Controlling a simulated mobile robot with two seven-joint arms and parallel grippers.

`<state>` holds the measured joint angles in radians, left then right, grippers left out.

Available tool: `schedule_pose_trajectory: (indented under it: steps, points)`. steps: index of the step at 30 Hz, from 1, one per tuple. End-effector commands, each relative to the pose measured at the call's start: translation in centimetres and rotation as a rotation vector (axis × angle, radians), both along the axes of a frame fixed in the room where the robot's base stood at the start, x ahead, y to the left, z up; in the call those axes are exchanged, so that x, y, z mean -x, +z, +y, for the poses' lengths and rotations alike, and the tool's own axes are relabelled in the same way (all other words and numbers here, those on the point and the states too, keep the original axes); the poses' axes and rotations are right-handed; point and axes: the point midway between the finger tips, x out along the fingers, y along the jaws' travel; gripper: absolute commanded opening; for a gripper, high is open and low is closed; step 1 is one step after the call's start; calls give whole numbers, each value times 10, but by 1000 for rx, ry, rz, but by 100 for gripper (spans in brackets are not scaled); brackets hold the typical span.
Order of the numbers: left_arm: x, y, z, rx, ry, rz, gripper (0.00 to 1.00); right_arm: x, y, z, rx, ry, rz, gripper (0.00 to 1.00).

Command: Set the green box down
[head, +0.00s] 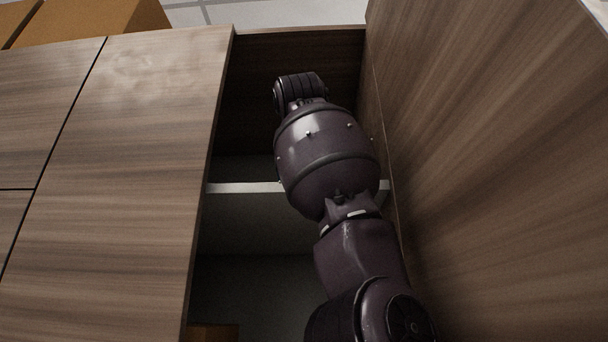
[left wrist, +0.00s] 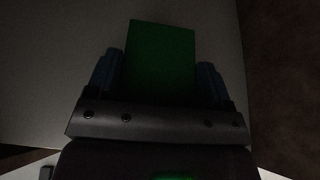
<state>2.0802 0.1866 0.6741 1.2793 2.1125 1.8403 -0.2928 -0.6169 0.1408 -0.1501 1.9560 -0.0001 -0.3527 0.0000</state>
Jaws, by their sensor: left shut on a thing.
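The green box (left wrist: 162,50) is in the left wrist view, upright in the picture between the two fingers of my left gripper (left wrist: 158,72). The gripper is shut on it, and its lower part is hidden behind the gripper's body. A pale, dim surface lies behind the box; I cannot tell whether the box touches it. In the head view a dark arm reaches into an open wooden cabinet compartment; the gripper and green box are hidden there. My right gripper is not in view.
The cabinet's wooden front (head: 130,150) is on the left and a tall wooden panel (head: 490,170) on the right, close to the arm. A pale shelf edge (head: 240,188) crosses the compartment. An orange-brown box (head: 95,18) stands at the far left.

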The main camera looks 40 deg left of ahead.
Motion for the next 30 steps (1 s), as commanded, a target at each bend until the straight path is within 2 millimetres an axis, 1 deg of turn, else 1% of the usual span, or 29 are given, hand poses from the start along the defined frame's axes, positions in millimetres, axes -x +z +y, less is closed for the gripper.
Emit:
schedule_pose_trajectory:
  steps: [12,13,15,18,25,30]
  points:
    - [1,-4,0,-1,-1,-2,43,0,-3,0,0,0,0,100]
    - [0,-5,0,0,-1,-1,76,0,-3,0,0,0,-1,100]
    - [0,-4,0,0,-1,0,87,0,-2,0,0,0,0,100]
    - [0,-4,0,0,-1,-1,100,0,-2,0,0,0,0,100]
    - [0,-3,0,-1,0,-1,100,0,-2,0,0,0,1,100]
    - [4,3,-3,0,2,-3,100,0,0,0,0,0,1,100]
